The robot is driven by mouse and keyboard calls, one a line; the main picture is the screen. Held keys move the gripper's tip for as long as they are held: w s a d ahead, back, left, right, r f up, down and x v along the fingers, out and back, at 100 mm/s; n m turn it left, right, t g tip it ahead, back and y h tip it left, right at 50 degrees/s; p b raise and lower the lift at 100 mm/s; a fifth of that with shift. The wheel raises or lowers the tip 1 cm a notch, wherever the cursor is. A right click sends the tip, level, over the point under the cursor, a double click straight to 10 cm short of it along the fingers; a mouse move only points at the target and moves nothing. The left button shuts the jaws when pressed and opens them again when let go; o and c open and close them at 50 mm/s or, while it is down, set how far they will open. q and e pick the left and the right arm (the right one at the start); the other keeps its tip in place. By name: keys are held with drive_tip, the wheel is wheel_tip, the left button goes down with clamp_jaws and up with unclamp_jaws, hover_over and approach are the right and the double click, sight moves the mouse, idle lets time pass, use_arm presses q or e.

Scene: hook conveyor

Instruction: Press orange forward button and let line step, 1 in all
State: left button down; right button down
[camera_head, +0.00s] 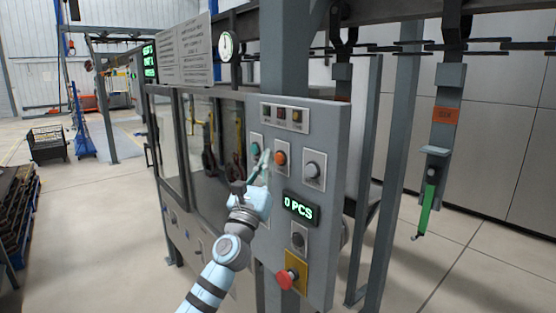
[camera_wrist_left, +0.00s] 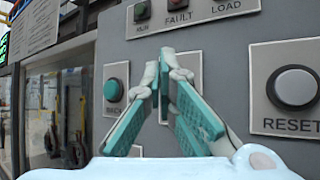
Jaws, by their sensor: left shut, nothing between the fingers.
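The orange button (camera_head: 281,157) is on the grey control panel (camera_head: 328,130), right of the green button (camera_head: 256,150). My left gripper (camera_head: 266,156) is shut and empty, with its fingertips just left of the orange button in the head view. In the left wrist view the shut fingers (camera_wrist_left: 166,62) cover the middle button plate, so the orange button is hidden there. I cannot tell whether the fingertips touch it. The counter display (camera_head: 298,208) reads 0 PCS. My right gripper is not in view.
A red mushroom button (camera_head: 287,279) is low on the panel. Hooks hang from the overhead line at right, one with a green part (camera_head: 427,207).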

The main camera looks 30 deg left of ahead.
use_arm(q)
drive_tip(key=shift+w, duration=0.1)
idle(0.7)
drive_tip(key=shift+w+d, duration=0.1)
drive_tip(key=shift+w, duration=0.25)
